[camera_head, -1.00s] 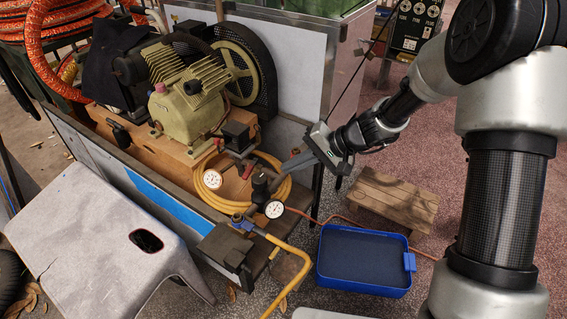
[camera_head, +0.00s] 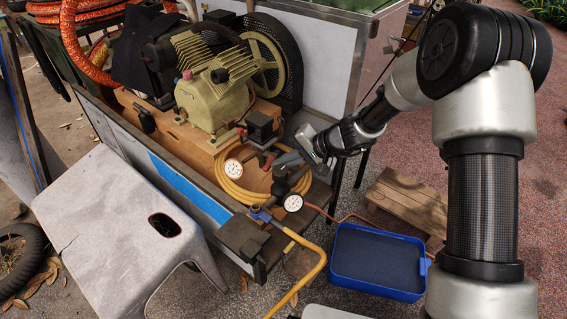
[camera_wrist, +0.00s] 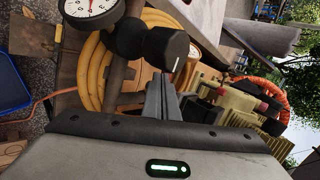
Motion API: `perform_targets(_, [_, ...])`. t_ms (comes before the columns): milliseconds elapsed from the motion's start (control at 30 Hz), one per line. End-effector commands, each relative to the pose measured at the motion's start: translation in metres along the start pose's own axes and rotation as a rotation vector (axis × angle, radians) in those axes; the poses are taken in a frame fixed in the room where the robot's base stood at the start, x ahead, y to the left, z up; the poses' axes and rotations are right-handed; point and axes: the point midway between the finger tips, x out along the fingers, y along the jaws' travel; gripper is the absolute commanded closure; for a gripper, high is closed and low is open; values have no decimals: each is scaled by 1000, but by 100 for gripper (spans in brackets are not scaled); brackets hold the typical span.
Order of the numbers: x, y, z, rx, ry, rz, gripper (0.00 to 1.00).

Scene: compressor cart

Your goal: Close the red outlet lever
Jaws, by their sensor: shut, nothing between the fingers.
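The red lever (camera_head: 268,163) is a small red piece on the dark fittings beside the compressor (camera_head: 215,95), above the coiled yellow hose. My gripper (camera_head: 283,160) comes in from the right with its grey fingers together and empty. Its tips are right beside the red lever in the head view; I cannot tell whether they touch it. In the wrist view the shut fingers (camera_wrist: 163,97) point at the dark regulator body (camera_wrist: 160,45) and pipework. I cannot make out the red lever there.
Two white gauges, the left one (camera_head: 233,168) and the right one (camera_head: 293,203), stand close to the fittings. A yellow hose coil (camera_head: 229,190) lies around them. A blue tray (camera_head: 375,262), wooden step (camera_head: 405,202) and grey stool (camera_head: 110,225) stand around the cart.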

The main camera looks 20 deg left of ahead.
Motion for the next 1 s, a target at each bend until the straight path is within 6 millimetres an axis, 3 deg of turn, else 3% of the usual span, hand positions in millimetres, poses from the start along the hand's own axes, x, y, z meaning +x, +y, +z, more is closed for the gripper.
perform_targets(500, [14,-4,7,126,141,-1,100])
perform_targets(1000, [14,-13,10,133,143,0,100])
